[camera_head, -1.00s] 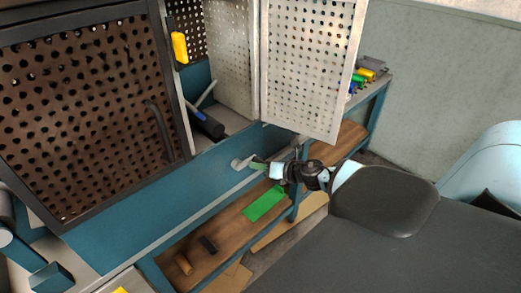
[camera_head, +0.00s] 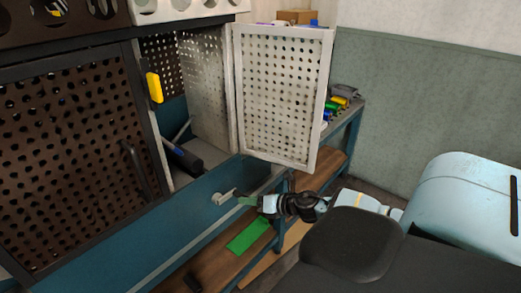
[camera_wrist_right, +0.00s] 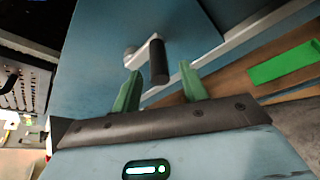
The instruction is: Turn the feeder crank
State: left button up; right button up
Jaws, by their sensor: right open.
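The feeder crank (camera_head: 223,196) sticks out from the blue front panel of the bench. In the right wrist view it has a pale metal arm and a dark cylindrical handle (camera_wrist_right: 158,62). My right gripper (camera_head: 243,201) is close to the crank, to its right in the head view. In the right wrist view its two green fingers (camera_wrist_right: 160,88) are spread apart. Nothing is held. My left gripper is not in view.
A perforated pale door (camera_head: 282,95) stands open above my right gripper. A dark perforated door (camera_head: 75,165) is at the left. A green sheet (camera_head: 248,235) lies on the wooden lower shelf (camera_head: 215,262).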

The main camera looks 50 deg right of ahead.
jog(key=shift+v, duration=1.8)
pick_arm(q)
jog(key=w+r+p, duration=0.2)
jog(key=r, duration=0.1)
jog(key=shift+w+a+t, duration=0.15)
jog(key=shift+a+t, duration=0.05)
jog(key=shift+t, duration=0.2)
pick_arm(e)
jog(key=s+a+f+m+g, duration=0.1)
jog(key=s+a+f+m, duration=0.4)
jog(key=s+a+m, duration=0.3)
jog(key=s+a+f+m+g+h, duration=0.1)
jog(key=s+a+f+m+g, duration=0.1)
jog(key=s+a+f+m, duration=0.3)
jog(key=s+a+f+m+g, duration=0.2)
jog(key=s+a+f+m, duration=0.3)
jog(key=s+a+m, duration=0.8)
jog(key=s+m, duration=0.3)
jog(key=shift+s+m+h, duration=0.35)
jog(key=shift+m+h, duration=0.05)
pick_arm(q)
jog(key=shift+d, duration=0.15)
pick_arm(e)
jog(key=shift+a, duration=0.1)
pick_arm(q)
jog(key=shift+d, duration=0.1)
